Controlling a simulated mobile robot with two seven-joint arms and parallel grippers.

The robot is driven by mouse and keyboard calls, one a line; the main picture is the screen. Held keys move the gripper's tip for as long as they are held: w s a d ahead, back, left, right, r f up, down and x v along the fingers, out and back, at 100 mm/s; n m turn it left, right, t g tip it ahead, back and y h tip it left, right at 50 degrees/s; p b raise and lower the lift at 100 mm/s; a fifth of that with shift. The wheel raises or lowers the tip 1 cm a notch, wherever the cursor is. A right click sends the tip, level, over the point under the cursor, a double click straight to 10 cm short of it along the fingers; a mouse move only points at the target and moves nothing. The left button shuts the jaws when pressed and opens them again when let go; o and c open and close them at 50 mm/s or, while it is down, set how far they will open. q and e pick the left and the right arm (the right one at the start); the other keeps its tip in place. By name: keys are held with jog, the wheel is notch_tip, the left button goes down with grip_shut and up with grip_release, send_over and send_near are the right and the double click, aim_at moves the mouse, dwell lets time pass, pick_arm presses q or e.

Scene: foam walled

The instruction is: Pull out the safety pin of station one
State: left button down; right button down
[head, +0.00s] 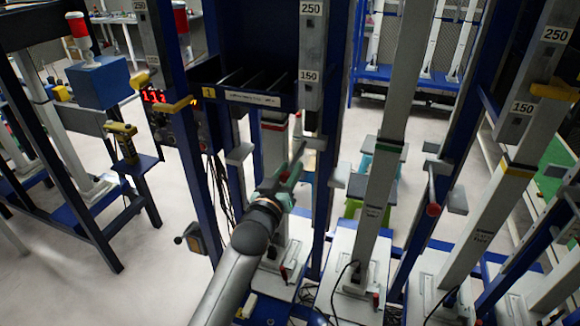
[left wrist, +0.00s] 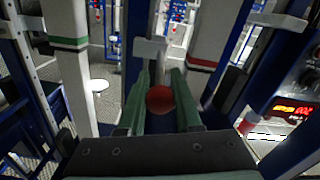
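My left gripper (head: 290,173) reaches up and away to a grey upright of the station in the middle, below the rack marked with a 1. In the left wrist view its two green fingers (left wrist: 161,100) stand on either side of a red ball knob (left wrist: 160,99), which looks like the safety pin's handle. The knob nearly fills the gap between the fingers; I cannot tell whether both press on it. In the head view the knob shows only as a bit of red (head: 284,177) at the fingers. My right gripper is out of view.
Another red knob (head: 433,210) sits on the station to the right. Blue frame posts and grey columns (head: 393,110) stand close on both sides. A red digital display (head: 153,95) and a dark slotted rack (head: 250,97) are nearby. Cables hang below.

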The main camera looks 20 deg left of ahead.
pick_arm(q)
jog(key=shift+s+f, duration=0.1)
jog(key=shift+f, duration=0.05)
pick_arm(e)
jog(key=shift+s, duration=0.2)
pick_arm(q)
jog(key=c, duration=0.6)
grip_release()
jog(key=shift+s, duration=0.1)
jog(key=shift+s, duration=0.1)
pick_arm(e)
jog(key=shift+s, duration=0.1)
